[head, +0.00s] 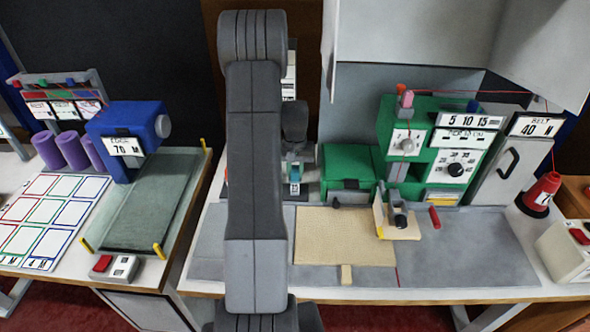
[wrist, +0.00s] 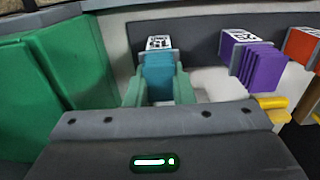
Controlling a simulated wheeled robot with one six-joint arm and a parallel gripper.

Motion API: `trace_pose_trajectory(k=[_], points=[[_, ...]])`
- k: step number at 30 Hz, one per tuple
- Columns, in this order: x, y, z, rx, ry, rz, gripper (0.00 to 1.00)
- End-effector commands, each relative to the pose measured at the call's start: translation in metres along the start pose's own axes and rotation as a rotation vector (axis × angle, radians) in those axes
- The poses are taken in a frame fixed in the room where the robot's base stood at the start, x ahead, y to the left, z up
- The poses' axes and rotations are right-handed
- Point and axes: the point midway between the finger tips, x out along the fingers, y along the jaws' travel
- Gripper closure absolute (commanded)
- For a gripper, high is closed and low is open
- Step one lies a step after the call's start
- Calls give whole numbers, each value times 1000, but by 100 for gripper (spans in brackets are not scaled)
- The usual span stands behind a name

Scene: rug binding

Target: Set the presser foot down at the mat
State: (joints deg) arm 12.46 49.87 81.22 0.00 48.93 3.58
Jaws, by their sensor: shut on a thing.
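A teal block with a white label, which looks like the presser foot (wrist: 160,75), sits between the two pale green fingers of my gripper (wrist: 158,88) in the wrist view. My gripper is shut on it. In the head view it shows small and teal (head: 294,175) just right of my arm, at the back of the table near the green box. Whether it touches what is under it I cannot tell. A grey mat (head: 470,250) lies flat on the table at the front right; a beige woven piece (head: 345,222) lies on it. My arm hides part of the mat.
A purple labelled block (wrist: 250,62) and an orange one (wrist: 304,45) stand to the right in the wrist view. A green box (head: 347,170), a green machine (head: 430,135) and a red cone (head: 541,192) stand along the back. The mat's right part is clear.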

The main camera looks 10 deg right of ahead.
Motion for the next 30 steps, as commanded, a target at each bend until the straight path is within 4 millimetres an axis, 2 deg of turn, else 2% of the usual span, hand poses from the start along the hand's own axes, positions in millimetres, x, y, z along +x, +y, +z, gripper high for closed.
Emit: trace_pose_trajectory(k=[8,9,12,23,26,30], points=[[4,0,0,0,1,0,100],[2,0,0,0,1,0,73],[2,0,0,0,1,0,57],[-3,0,0,0,1,0,57],[-14,0,-1,0,5,0,57],[-43,0,-1,0,7,0,57]])
